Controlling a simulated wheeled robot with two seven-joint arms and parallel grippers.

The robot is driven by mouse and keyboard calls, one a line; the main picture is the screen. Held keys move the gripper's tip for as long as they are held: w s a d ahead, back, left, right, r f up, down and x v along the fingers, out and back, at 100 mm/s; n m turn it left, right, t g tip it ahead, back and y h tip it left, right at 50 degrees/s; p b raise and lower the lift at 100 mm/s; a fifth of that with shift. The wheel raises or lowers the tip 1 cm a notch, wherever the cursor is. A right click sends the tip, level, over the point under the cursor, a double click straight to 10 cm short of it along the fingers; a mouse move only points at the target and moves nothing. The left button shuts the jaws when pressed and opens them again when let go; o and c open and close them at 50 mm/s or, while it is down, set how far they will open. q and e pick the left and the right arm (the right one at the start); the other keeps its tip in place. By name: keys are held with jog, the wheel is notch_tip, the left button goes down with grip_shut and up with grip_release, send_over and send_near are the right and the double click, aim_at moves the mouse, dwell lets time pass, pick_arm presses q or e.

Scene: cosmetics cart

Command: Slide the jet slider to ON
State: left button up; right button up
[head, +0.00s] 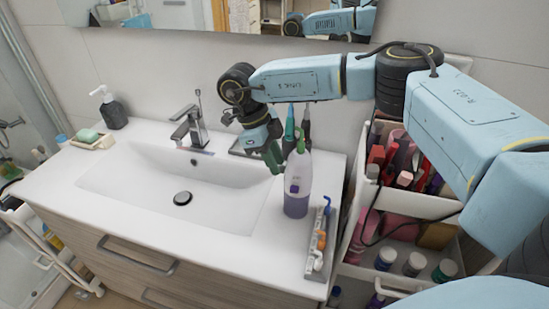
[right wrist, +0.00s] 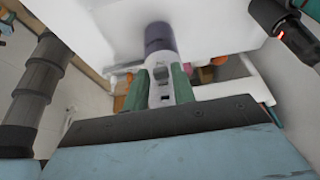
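The jet device (head: 297,190), a bottle with a white upper body and a purple base, stands upright on the counter right of the basin. A small purple slider (head: 294,189) shows on its front; its setting is too small to read. My right gripper (head: 275,158), with green fingers, is just left of the device's upper part, pointing down. In the right wrist view, the fingers (right wrist: 160,88) are apart, with the white body between or just beyond them and the purple base (right wrist: 160,38) farther off. I cannot tell whether they touch it. My left gripper is out of view.
The faucet (head: 190,127) and white basin (head: 165,185) are to the left. Dark slim items (head: 304,125) stand behind the device. A narrow tray (head: 319,245) with small items lies in front right. A full cosmetics cart (head: 400,215) stands at the right.

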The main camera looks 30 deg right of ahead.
grip_shut()
jog(key=shift+f+b, duration=0.35)
jog(key=shift+f, duration=0.5)
jog(key=shift+o, duration=1.9)
grip_release()
jog(key=shift+r, duration=0.1)
